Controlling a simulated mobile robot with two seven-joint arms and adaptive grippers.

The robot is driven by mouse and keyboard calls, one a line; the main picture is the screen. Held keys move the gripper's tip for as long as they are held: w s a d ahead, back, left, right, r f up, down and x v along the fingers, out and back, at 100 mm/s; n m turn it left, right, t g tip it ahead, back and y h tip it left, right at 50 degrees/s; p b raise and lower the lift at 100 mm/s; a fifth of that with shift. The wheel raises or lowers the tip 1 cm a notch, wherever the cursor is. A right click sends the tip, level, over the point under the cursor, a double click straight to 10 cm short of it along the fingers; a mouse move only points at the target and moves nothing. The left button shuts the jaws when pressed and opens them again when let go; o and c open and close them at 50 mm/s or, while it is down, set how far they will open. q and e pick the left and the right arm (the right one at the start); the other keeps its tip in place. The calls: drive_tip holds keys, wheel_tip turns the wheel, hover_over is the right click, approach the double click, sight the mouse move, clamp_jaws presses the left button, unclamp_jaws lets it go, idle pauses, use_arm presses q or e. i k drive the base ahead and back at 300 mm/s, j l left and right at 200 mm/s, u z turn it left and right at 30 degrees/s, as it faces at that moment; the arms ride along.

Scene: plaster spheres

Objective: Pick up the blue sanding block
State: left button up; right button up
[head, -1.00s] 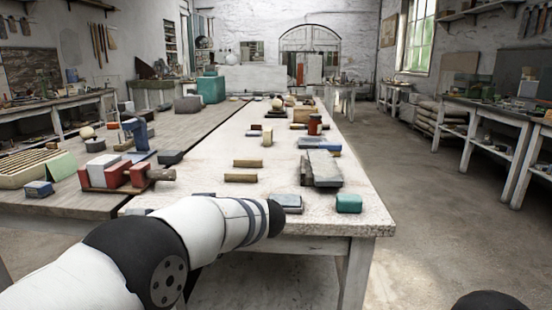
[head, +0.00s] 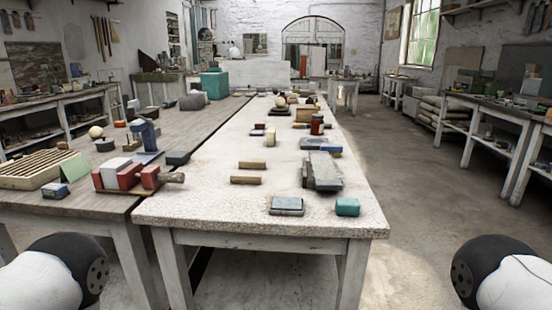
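Several blocks with blue on them are in the head view, and I cannot tell for sure which one is the sanding block. A grey-topped block with a bluish side (head: 287,206) lies near the front edge of the light table. A small blue block (head: 55,191) lies on the wooden table at left. Another blue piece (head: 331,149) lies farther back, beside a grey-blue flat block (head: 313,143). My arms show only as white and black links in the two bottom corners. Neither gripper is in view.
A teal block (head: 347,207) sits right of the grey-topped block. Stacked grey slabs (head: 323,172) and two wooden bars (head: 246,180) lie behind. A blue clamp-like tool (head: 147,136) and red blocks (head: 129,177) stand left.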

sight(52, 191)
drive_tip(key=u, duration=1.4)
